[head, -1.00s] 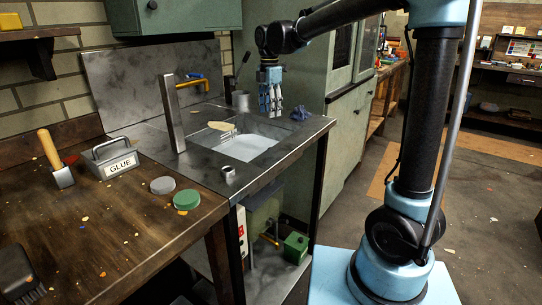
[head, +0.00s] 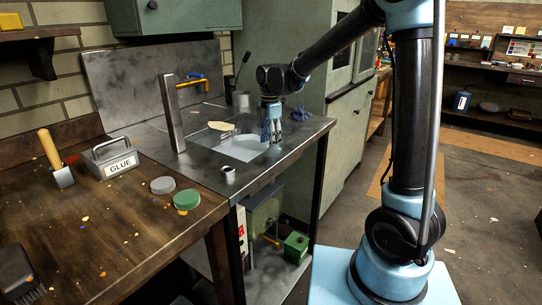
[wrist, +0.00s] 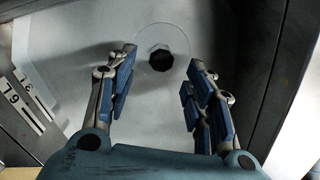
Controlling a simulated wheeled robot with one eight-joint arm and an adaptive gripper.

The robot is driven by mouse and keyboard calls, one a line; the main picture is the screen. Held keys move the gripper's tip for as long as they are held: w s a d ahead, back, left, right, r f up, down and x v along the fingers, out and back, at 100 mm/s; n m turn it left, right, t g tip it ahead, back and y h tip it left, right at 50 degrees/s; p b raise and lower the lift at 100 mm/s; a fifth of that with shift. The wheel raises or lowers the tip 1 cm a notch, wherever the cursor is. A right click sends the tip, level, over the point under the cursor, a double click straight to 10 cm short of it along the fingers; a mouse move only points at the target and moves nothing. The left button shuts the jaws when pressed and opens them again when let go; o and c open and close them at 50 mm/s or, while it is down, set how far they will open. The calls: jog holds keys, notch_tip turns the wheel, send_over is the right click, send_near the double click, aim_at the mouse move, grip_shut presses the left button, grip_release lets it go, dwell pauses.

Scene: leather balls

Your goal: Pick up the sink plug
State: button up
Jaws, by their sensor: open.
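The sink basin (head: 245,149) is set into the metal counter. In the wrist view, a dark faceted piece, which looks like the sink plug (wrist: 161,59), sits within a faint round ring on the pale basin floor (wrist: 150,105). My gripper (head: 271,141) is low over the right part of the basin, pointing down. In the wrist view, my gripper (wrist: 163,62) is open, with one blue-padded finger left of the plug and one right of it. Nothing is held. I cannot tell how high the fingertips are above the plug. The plug is hidden in the head view.
A small metal ring-like cylinder (head: 228,174) is on the front counter.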

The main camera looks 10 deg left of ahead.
jog(key=shift+f, duration=2.05)
jog(key=c, duration=1.1)
jog(key=shift+r, duration=0.15)
notch_tip(320, 180, up, 9)
jog(key=shift+r, duration=0.2)
